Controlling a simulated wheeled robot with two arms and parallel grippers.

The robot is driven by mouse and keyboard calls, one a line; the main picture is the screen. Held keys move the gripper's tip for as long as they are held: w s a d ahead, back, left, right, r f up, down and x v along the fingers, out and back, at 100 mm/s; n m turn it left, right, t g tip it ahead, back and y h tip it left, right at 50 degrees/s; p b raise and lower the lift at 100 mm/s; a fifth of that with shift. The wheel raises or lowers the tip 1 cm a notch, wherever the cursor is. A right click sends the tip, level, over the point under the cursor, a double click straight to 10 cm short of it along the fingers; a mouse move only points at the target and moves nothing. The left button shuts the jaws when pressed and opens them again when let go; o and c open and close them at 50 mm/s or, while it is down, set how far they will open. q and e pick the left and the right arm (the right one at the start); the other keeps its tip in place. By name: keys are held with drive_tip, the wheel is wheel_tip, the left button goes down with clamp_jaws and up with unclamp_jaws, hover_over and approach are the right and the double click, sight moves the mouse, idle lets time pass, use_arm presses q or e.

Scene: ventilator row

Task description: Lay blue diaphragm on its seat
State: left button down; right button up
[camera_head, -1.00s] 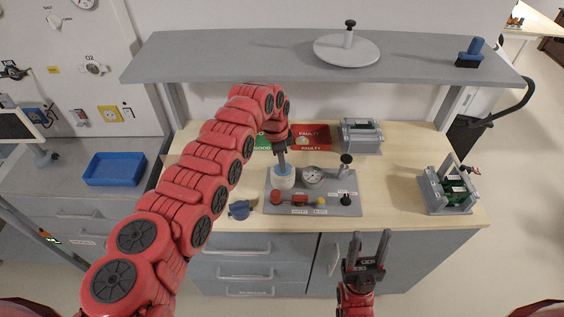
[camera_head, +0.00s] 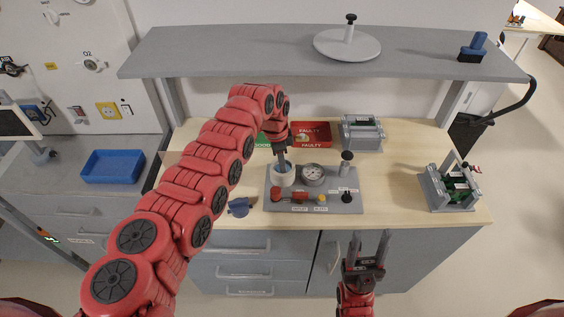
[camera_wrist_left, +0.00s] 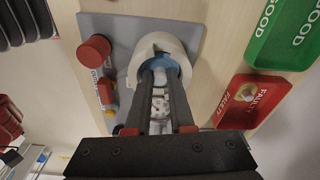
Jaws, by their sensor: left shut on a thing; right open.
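The white round housing (camera_head: 281,178) stands at the left of the grey test plate (camera_head: 330,203). My left gripper (camera_head: 283,160) points down into its open top. The fingers are shut on the blue diaphragm (camera_wrist_left: 170,63), which shows as a blue disc inside the white rim (camera_wrist_left: 176,38) in the left wrist view. The diaphragm is partly hidden by the fingers, and I cannot tell whether it touches the seat beneath. My right gripper (camera_head: 370,246) is open and empty in front of the bench's front edge.
On the plate are a gauge (camera_head: 313,174), a red lever (camera_head: 290,195) and a black-knobbed post (camera_head: 346,164). A blue part (camera_head: 240,207) lies left of the plate. The red FAULTY tray (camera_head: 325,137) and green GOOD tray (camera_wrist_left: 285,35) sit behind. A grey shelf (camera_head: 230,51) hangs above.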

use_arm(q)
drive_tip(key=shift+f, duration=0.1)
idle(0.3)
drive_tip(key=c, duration=0.7)
unclamp_jaws()
drive_tip(key=shift+w+r, duration=0.2)
drive_tip(key=shift+r, duration=0.6)
drive_tip(key=shift+s+r+p, duration=0.2)
drive_tip(key=shift+r+p, duration=0.1)
drive_tip(key=shift+r, duration=2.4)
